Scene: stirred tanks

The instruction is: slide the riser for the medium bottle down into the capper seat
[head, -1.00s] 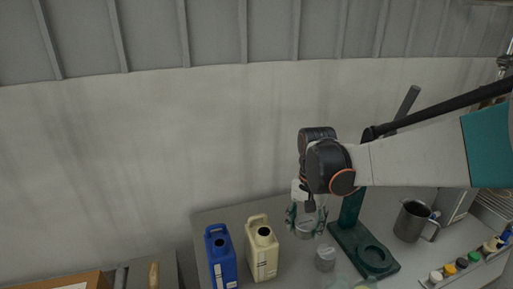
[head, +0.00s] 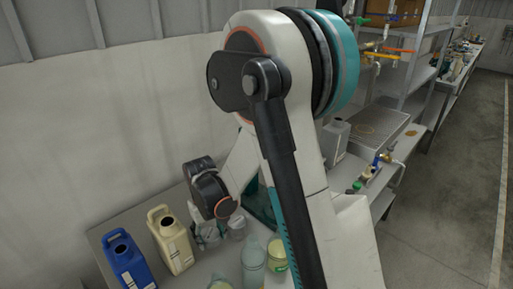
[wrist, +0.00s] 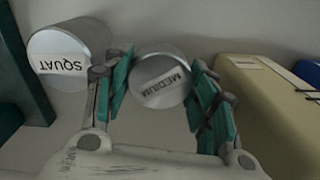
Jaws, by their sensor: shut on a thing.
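The medium riser (wrist: 160,82) is a grey metal cylinder with a white MEDIUM label, seen in the wrist view. My gripper (wrist: 166,92) is shut on it, with a green-padded finger on each side. In the head view my gripper (head: 208,234) is low over the bench, to the right of the cream jug; the riser there is small and partly hidden. The green capper (head: 262,206) is mostly hidden behind my arm in the head view. Part of its green body (wrist: 12,85) shows at the left edge of the wrist view. Its seat is hidden.
The squat riser (wrist: 72,58) stands close beside the left finger. A cream jug (wrist: 262,100) is close on the right. A blue jug (head: 128,262) stands left of the cream jug (head: 172,240). Clear bottles (head: 253,262) and a yellowish jar (head: 277,253) stand nearer the bench front.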

